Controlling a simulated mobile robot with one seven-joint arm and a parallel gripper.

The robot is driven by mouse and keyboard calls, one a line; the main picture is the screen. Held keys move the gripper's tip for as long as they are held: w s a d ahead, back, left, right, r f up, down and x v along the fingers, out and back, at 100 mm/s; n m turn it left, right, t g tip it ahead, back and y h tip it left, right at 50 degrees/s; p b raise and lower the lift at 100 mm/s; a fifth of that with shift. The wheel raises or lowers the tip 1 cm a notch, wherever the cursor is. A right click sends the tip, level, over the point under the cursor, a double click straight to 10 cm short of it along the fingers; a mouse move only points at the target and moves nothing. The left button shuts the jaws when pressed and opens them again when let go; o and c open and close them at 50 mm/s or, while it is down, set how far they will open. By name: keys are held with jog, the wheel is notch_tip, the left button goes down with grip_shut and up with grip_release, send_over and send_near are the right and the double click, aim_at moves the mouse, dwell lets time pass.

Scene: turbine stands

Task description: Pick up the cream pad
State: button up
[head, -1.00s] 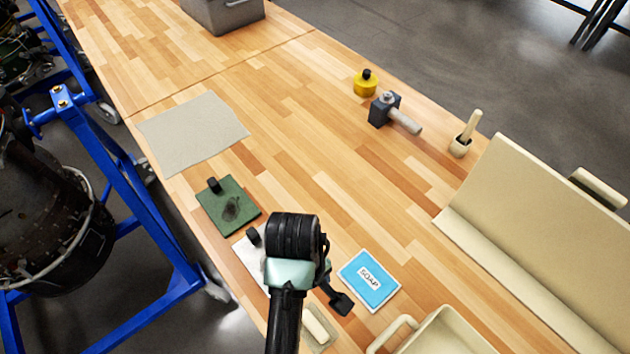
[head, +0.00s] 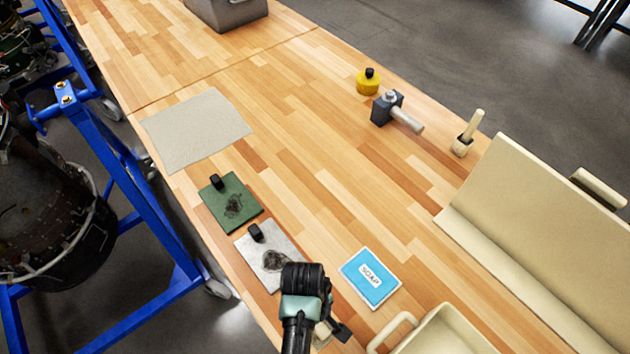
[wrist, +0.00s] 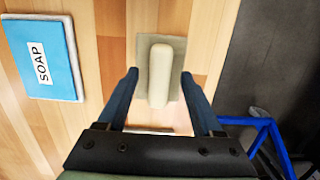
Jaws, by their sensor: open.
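The cream pad, a grey-beige square with a raised cream bar, shows in the wrist view (wrist: 160,55) on the wooden table. My gripper (wrist: 159,76) is open, and its two dark fingers appear on either side of the bar with space between. The bar's near end reaches between the fingertips in the picture. I cannot tell how high the fingertips are above the pad. In the head view my wrist and gripper hide nearly all of the pad.
A blue soap packet (head: 370,277) lies beside my gripper. A white pad (head: 270,250) and a green pad (head: 232,204) with black knobs lie farther up the table. A cream bin (head: 445,335) stands at lower right. The table's edge runs close on the left.

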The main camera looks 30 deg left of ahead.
jog(key=shift+f, duration=0.5)
grip_shut()
jog(key=shift+r, duration=0.1)
